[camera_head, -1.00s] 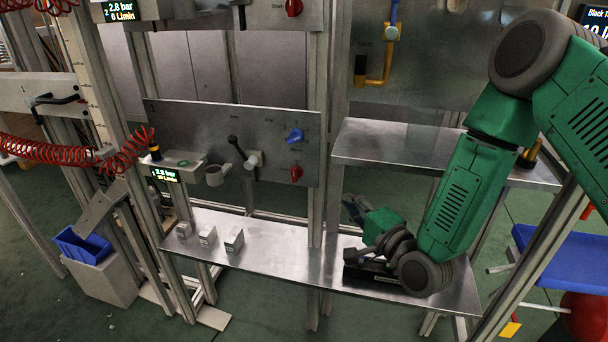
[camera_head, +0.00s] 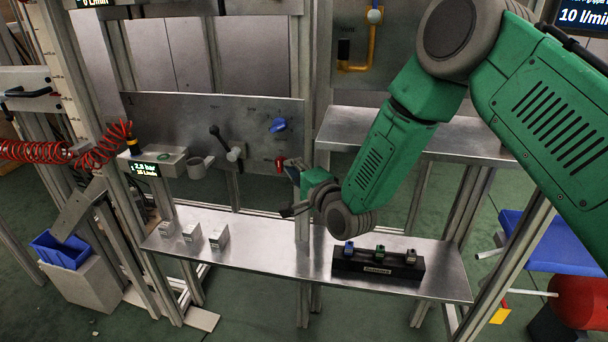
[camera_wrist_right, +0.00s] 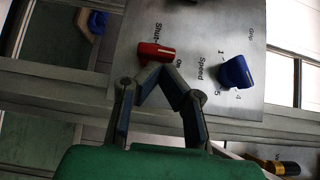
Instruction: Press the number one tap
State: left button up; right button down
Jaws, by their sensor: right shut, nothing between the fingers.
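My right gripper (camera_head: 287,166) is shut and empty, in front of the lower metal panel. In the wrist view its fingertips (camera_wrist_right: 160,70) meet at the lower edge of a red knob (camera_wrist_right: 155,53) marked "Shut" and "On". I cannot tell if they touch it. A blue knob (camera_wrist_right: 235,73), marked "Speed" with numbers, is to its right; it also shows in the head view (camera_head: 278,125). The red knob (camera_head: 280,164) is partly hidden by the gripper. A black-handled lever tap (camera_head: 233,153) sits left on the panel. No tap reads clearly as number one. My left gripper is out of view.
A metal shelf (camera_head: 270,252) below holds several small grey blocks (camera_head: 191,232) and a black holder (camera_head: 372,267) with coloured pieces. A grey mug (camera_head: 197,168) and a lit display (camera_head: 145,169) are left.

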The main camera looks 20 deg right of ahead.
jog(key=shift+a, duration=0.3)
jog(key=shift+d+r, duration=0.1)
jog(key=shift+r+p, duration=0.1)
jog(key=shift+p, duration=0.45)
jog(key=shift+n+g, duration=0.3)
jog(key=shift+p, duration=0.3)
